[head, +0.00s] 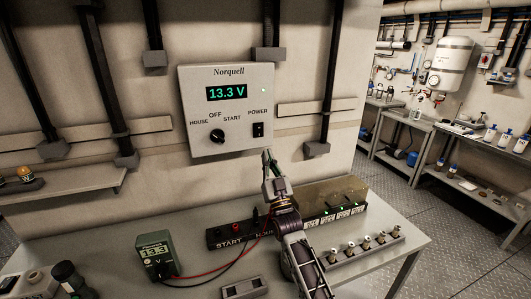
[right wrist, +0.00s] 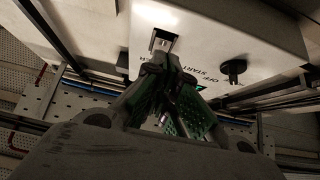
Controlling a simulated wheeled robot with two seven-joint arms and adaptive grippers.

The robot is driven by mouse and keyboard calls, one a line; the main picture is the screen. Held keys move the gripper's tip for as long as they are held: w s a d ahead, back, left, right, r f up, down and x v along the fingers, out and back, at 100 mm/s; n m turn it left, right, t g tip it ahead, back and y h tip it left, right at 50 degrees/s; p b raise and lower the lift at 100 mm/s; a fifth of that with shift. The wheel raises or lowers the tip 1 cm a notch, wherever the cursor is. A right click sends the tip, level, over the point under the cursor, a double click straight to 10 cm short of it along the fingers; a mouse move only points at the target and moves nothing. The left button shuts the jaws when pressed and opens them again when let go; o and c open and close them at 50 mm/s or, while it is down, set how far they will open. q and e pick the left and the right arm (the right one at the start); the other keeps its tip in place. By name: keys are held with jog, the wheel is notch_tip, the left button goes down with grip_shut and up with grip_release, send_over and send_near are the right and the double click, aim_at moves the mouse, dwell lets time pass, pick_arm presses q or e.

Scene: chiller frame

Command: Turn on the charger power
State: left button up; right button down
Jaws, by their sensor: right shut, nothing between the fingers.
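The Norquell charger (head: 188,95) is a pale box on the wall, with a green 13.3 V display (head: 227,93) and a small light (head: 263,90). Its black POWER rocker switch (head: 258,130) is at the lower right and also shows in the right wrist view (right wrist: 162,41). The black mode knob (head: 217,136) is left of the switch, marked HOUSE, OFF and START; it also shows in the right wrist view (right wrist: 233,68). My right gripper (head: 267,153) is shut and empty, its tips just below the switch; I cannot tell whether they touch the panel. My left gripper is out of view.
Below on the bench (head: 407,228) are a green meter (head: 157,256) with red and black leads, a START/HOUSE terminal strip (head: 215,237), a clear-covered block (head: 335,196) and a row of small fittings (head: 365,247). A shelf (head: 80,185) is at left.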

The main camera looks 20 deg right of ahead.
jog(key=shift+v, duration=2.6)
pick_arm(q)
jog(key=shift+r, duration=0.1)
pick_arm(e)
jog(key=shift+r, duration=0.1)
pick_arm(q)
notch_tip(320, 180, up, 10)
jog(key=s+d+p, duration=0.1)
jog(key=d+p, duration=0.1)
jog(key=p, duration=0.8)
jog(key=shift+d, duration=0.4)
pick_arm(e)
notch_tip(320, 180, up, 10)
